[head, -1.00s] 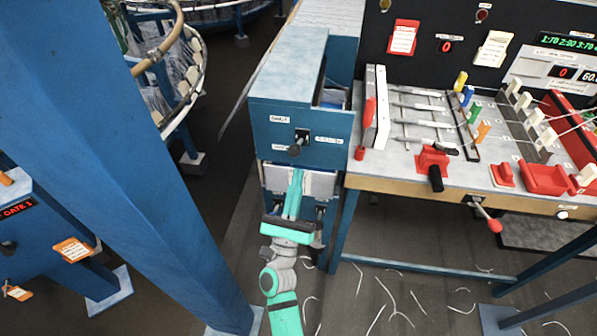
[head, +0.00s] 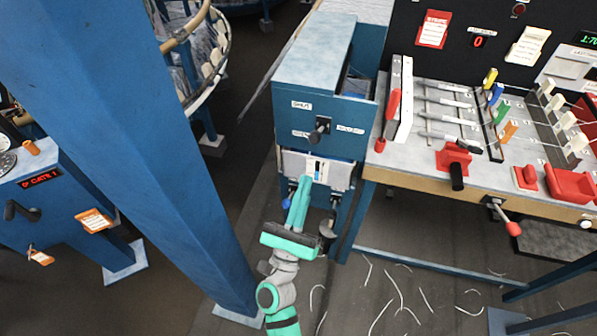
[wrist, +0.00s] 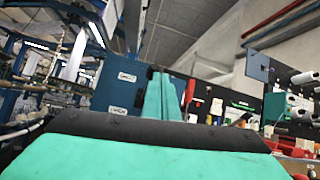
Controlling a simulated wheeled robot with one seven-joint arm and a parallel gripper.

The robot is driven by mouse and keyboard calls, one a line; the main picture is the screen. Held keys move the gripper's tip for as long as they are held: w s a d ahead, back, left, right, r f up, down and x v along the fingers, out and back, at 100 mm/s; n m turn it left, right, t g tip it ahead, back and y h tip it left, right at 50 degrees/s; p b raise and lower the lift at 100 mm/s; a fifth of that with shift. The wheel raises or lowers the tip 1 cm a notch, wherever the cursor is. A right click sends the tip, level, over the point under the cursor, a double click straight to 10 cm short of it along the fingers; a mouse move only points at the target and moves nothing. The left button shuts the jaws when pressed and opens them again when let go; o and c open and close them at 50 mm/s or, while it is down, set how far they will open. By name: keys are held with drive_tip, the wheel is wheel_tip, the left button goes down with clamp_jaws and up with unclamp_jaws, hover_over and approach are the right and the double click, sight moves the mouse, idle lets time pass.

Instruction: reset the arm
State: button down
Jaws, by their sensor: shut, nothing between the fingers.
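My gripper (head: 302,190) is in the head view in front of the lower part of a blue cabinet (head: 350,112). Its two green fingers are together with nothing between them, pointing up and away toward the cabinet's pale front panel (head: 330,170). I cannot tell whether the fingertips touch the panel. In the wrist view, the green fingers (wrist: 160,97) stand closed in the middle, with the cabinet (wrist: 117,82) behind them. My arm is stretched forward from the bottom of the head view.
A workbench (head: 420,172) with red clamps (head: 454,160) and coloured pegs stands at right. A red-knobbed lever (head: 513,228) sticks out from its front edge. A thick blue post (head: 150,150) stands at left. White thread scraps lie on the open floor (head: 370,290).

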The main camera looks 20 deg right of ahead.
drive_tip(key=s+a+f+m+g+y, duration=0.1)
drive_tip(key=s+a+f+m+y, duration=0.3)
drive_tip(key=s+m, duration=0.5)
drive_tip(key=s+a+f+m+g+y, duration=0.2)
drive_tip(key=s+a+f+m+y, duration=0.3)
drive_tip(key=s+m, duration=0.4)
drive_tip(key=s+a+f+m+g+y, duration=0.1)
drive_tip(key=s+a+f+m+y, duration=0.4)
drive_tip(key=m, duration=0.7)
drive_tip(key=shift+s+a+f+g+y, duration=0.15)
drive_tip(key=shift+s+f+g+y, duration=0.2)
drive_tip(key=shift+s+f, duration=1.4)
drive_tip(key=shift+s+r, duration=0.65)
drive_tip(key=shift+r, duration=0.05)
